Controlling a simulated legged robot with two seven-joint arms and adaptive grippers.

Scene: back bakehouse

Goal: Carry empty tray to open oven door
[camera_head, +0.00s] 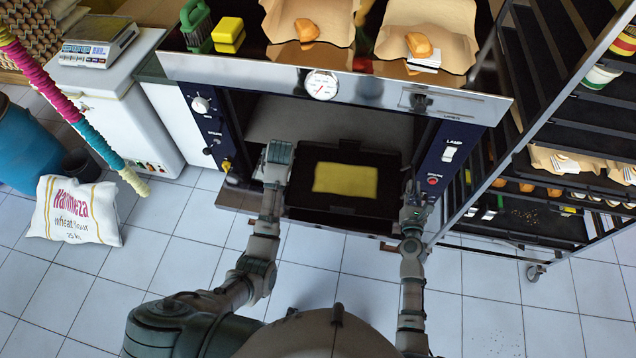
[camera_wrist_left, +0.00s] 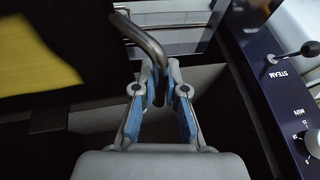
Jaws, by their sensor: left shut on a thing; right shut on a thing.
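A black tray (camera_head: 300,196) with a yellow rectangle (camera_head: 345,178) in its middle is held level in front of the oven (camera_head: 240,70), at the mouth of its dark opening. The lowered oven door (camera_head: 236,199) shows partly beneath the tray; the tray hides much of it. My left gripper (camera_head: 278,158) is at the tray's left side. In the left wrist view its fingers (camera_wrist_left: 160,90) are shut on a bent metal handle (camera_wrist_left: 143,38) of the tray. My right gripper (camera_head: 411,205) is shut on the tray's right side; its handle is hard to make out.
A wheeled rack (camera_head: 533,272) with shelves of bread stands close on the right. A flour sack (camera_head: 75,210), a white cabinet (camera_head: 125,125) and a blue barrel (camera_head: 25,150) are on the left. Buns on paper (camera_head: 428,25) lie on the oven top.

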